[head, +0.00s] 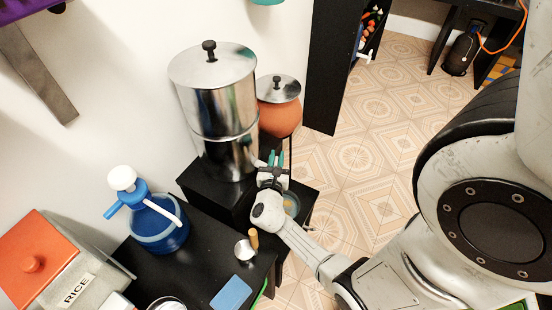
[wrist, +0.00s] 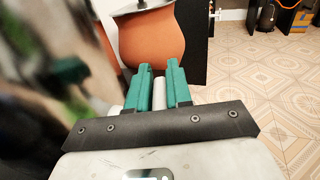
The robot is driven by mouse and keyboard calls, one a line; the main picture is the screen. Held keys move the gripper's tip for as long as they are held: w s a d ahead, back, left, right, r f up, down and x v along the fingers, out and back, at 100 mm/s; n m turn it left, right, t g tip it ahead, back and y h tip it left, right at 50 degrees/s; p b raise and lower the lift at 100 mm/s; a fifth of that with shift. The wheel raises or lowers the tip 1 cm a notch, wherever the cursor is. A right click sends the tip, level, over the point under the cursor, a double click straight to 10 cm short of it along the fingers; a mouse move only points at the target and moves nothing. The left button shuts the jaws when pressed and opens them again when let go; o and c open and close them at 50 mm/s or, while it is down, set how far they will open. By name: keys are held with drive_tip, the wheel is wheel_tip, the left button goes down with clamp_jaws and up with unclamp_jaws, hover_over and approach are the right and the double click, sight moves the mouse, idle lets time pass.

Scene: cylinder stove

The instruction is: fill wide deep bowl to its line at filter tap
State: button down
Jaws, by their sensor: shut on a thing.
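The filter is a tall two-part steel cylinder (head: 212,105) with a black-knobbed lid, standing on a black stand in the head view. My gripper (head: 272,158) is at its lower right side. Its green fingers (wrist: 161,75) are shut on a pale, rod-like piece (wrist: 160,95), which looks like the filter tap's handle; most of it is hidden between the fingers. A round, bluish-rimmed vessel (head: 292,204), probably the bowl, shows partly behind my wrist, below the gripper. Its water level and line cannot be made out.
An orange clay pot (head: 280,118) with a steel lid stands right behind the filter. A blue pump jug (head: 158,225), a rice box (head: 70,275), a small steel cup (head: 245,249) and a blue cloth or board (head: 231,293) are on the black counter. Tiled floor lies open to the right.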

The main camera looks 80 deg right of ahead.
drive_tip(key=m+g+b, duration=0.1)
drive_tip(key=m+g, duration=0.2)
drive_tip(key=g, duration=0.2)
drive_tip(key=shift+s+f+b, duration=0.1)
drive_tip(key=shift+s+b, duration=0.05)
drive_tip(key=shift+b, duration=0.2)
drive_tip(key=shift+s+m+g, duration=0.15)
drive_tip(key=shift+m+g, duration=0.45)
drive_tip(key=shift+g, duration=0.2)
drive_tip(key=shift+g+b, duration=0.3)
drive_tip(key=c, duration=1.1)
unclamp_jaws()
